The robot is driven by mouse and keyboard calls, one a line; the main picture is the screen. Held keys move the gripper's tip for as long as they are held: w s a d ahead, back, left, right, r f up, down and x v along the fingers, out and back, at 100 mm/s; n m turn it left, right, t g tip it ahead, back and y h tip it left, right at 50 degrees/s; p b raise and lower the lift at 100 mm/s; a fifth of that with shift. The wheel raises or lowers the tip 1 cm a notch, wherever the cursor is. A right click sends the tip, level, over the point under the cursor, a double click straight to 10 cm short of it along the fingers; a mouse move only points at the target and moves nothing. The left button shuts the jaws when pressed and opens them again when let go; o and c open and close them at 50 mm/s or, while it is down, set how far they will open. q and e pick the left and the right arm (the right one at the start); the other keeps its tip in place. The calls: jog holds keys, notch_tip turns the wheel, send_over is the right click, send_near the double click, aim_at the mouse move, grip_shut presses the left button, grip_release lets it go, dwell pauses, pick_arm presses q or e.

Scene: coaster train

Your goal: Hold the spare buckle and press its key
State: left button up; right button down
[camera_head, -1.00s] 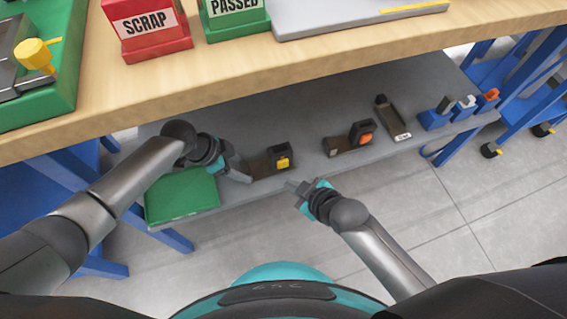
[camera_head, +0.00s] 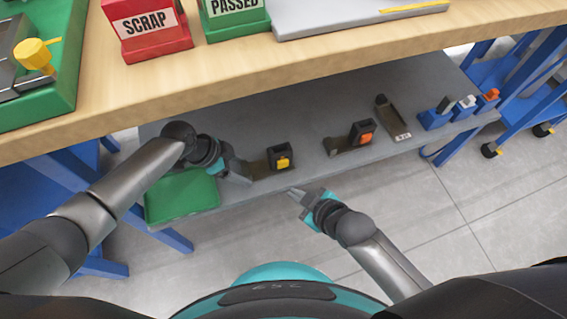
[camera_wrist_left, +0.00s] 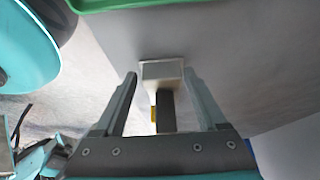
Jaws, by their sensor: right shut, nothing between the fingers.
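A dark buckle with a yellow key (camera_head: 282,162) lies on the grey shelf near its front edge. My left gripper (camera_head: 240,172) is at the buckle's left end. In the left wrist view the buckle's pale metal end (camera_wrist_left: 162,70) lies between the two spread fingers, with a narrow gap at the left finger; the yellow key is mostly hidden there. Another buckle with an orange key (camera_head: 362,132) lies farther right. Which one is the spare is not marked legibly. My right gripper (camera_head: 297,194) is shut and empty, in front of the shelf edge below the yellow-key buckle.
A green tray (camera_head: 180,197) is left of my left gripper. A dark holder with a label (camera_head: 390,115) and blue blocks with small coloured parts (camera_head: 436,119) stand at the shelf's right. The wooden tabletop (camera_head: 330,65) overhangs the shelf's back.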

pick_arm(q)
jog(key=o, duration=0.3)
jog(key=shift+w+r, duration=0.15)
jog(key=shift+r, duration=0.1)
jog(key=v, duration=1.1)
jog(key=s+d+p, duration=0.1)
jog(key=s+p, duration=0.2)
jog(key=s, duration=0.1)
jog(key=s+d+p, duration=0.1)
jog(key=s+p, duration=0.3)
jog(key=s, duration=0.1)
jog(key=s+d+p, duration=0.1)
jog(key=s+p, duration=0.2)
jog(key=s, duration=0.1)
jog(key=shift+s+d+r+p, duration=0.3)
jog(key=shift+s+r, duration=0.05)
jog(key=shift+s, duration=0.05)
